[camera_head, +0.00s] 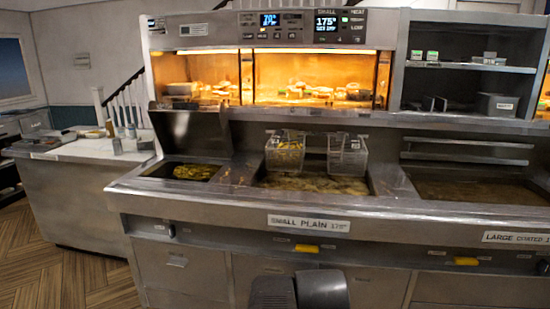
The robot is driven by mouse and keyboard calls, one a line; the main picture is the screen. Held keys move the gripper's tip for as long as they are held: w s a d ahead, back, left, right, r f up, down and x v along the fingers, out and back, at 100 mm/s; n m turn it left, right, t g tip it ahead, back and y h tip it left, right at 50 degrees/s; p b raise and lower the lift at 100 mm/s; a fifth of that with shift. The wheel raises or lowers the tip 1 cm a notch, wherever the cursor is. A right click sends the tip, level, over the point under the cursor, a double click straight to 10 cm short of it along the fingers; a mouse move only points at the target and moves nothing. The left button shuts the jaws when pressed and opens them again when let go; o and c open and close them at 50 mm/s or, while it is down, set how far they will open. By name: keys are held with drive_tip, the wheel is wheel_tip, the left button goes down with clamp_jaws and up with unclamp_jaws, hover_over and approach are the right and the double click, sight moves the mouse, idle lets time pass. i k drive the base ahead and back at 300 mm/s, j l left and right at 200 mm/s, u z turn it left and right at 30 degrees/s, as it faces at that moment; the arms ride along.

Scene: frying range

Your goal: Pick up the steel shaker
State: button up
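Several small containers stand on the pale counter (75,150) at the left. One is a small grey, metallic-looking container (117,146) near the counter's right end, which looks like the steel shaker. Dark rounded parts, which look like my own arm, show at the bottom middle, well to the right of and below the counter items. No gripper fingers can be made out.
A steel frying range fills the middle and right. Two wire baskets (285,153) (347,156) sit over the middle vat (312,183). A lit warming cabinet (315,75) is above. Wooden floor (100,280) is open at the lower left.

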sight(117, 144)
drive_tip(key=u, duration=1.15)
